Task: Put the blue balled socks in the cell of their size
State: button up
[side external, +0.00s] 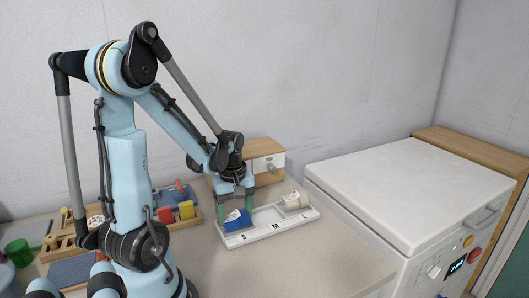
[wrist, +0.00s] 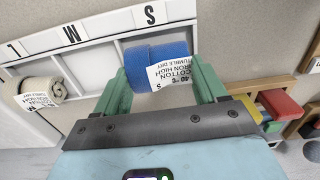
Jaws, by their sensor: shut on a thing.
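The blue balled socks (side external: 237,220) are between the green fingers of my gripper (side external: 237,208), at the S end of the white tray (side external: 273,232). The tray (wrist: 100,30) has cells marked S, M and L. The blue socks overlap the S cell; I cannot tell whether they rest on its floor. Cream balled socks (side external: 293,201) sit in the L cell and show in the wrist view (wrist: 38,92).
A wooden box with a white front (side external: 265,163) stands behind the tray. A wooden tray with red and yellow blocks (side external: 178,212) is to the left. A white lidded appliance (side external: 410,190) stands to the right. The M cell is empty, and the counter in front is clear.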

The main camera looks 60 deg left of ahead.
aim_at(235, 214)
jog(key=shift+f, duration=0.15)
jog(key=o, duration=1.1)
notch_tip(235, 214, up, 12)
jog(key=w+d+m+t, duration=0.2)
jog(key=d+m, duration=0.4)
jog(key=w+d+m+t, duration=0.2)
jog(key=d+m, duration=0.4)
jog(key=w+d+f+m+t, duration=0.1)
jog(key=w+d+m+t, duration=0.1)
jog(key=d+m, duration=0.4)
jog(key=shift+d+t, duration=0.3)
jog(key=shift+t, duration=0.3)
jog(key=shift+o, duration=0.4)
